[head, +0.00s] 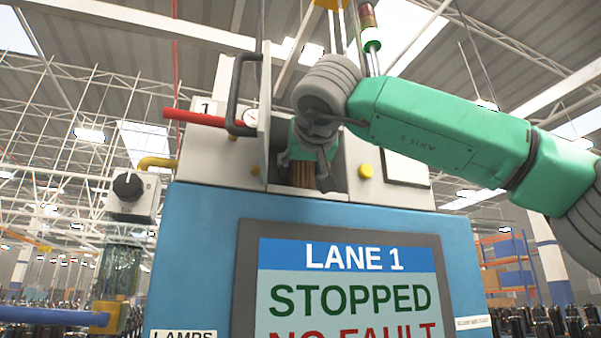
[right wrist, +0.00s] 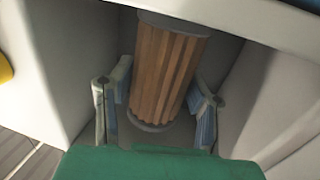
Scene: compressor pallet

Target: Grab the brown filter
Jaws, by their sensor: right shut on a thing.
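The brown filter (head: 301,176) is a pleated cylinder inside an open compartment in the upper part of the machine. In the right wrist view the filter (right wrist: 165,70) stands slightly tilted, with a grey cap at each end. My right gripper (head: 312,160) reaches into the compartment from above and is shut on the filter. In the right wrist view its two fingers (right wrist: 160,98) are on either side of the pleats. Part of the filter is hidden behind the gripper in the head view. My left gripper is not in view.
The compartment's walls (right wrist: 260,85) are close on both sides. An open door with a dark handle (head: 240,95) stands left of my gripper, near a red lever (head: 205,119). Below is a blue cabinet with a screen (head: 345,290) reading LANE 1 STOPPED.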

